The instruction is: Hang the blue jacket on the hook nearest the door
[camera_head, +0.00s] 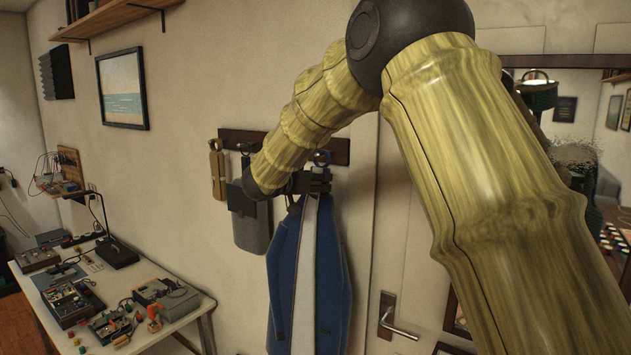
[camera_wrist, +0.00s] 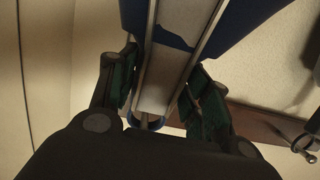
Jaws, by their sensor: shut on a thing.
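The blue jacket (camera_head: 334,280), with a pale stripe down its middle, hangs down below my gripper (camera_head: 312,183) in the head view. My gripper is shut on its top, just below the rightmost hook (camera_head: 322,156), the one nearest the door (camera_head: 402,240). In the wrist view the jacket (camera_wrist: 238,28) passes between the two green-padded fingers, and a small blue ring (camera_wrist: 146,122) shows near its top end. I cannot tell whether the jacket touches the hook, as my gripper hides the contact.
The dark wall rack (camera_head: 240,136) also bears a tan item (camera_head: 217,172) and a grey bag (camera_head: 252,230) left of the jacket. The door handle (camera_head: 395,325) juts out at right. A cluttered workbench (camera_head: 205,306) stands at lower left. My arm covers much of the door.

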